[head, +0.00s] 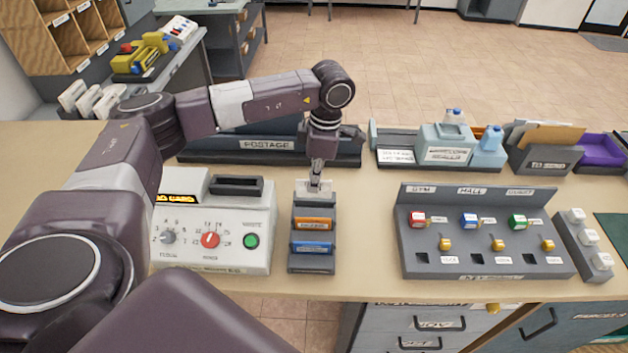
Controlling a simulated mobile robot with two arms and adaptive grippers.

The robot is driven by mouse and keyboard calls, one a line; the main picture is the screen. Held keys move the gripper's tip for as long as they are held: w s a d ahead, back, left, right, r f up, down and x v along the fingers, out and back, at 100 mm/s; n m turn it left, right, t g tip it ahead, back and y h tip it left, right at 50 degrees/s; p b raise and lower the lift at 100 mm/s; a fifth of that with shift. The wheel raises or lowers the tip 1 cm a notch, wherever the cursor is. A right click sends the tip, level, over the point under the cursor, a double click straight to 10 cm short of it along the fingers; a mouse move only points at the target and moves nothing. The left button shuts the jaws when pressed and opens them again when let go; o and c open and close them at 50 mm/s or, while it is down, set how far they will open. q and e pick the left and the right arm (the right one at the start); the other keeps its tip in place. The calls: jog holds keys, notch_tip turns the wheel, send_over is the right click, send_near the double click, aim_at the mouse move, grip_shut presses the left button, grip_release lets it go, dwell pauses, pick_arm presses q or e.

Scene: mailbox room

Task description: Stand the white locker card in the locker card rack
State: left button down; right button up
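The locker card rack (297,262) is a dark grey stepped holder near the front of the counter, to the right of a white control box. An orange card (313,224) and a blue card (311,248) stand in its lower slots. The white locker card (314,187) is at the rack's back end. My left gripper (317,182) points down over it with fingers close together, shut on the card's top. The card's lower edge is hard to make out, so I cannot tell how deep it sits in the slot. My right gripper is not in view.
The white control box (212,235) with knobs stands close left of the rack. A grey key panel (480,235) is to the right. The postage tray (265,148) lies behind, partly hidden by my arm. Counter is clear between rack and key panel.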

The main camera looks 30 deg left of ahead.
pick_arm(q)
jog(key=shift+f, duration=0.2)
jog(key=shift+f+b, duration=0.15)
jog(key=shift+b, duration=0.15)
jog(key=shift+f+b, duration=0.4)
jog(key=shift+f, duration=0.1)
jog(key=shift+f+b, duration=0.45)
jog(key=shift+f, duration=0.15)
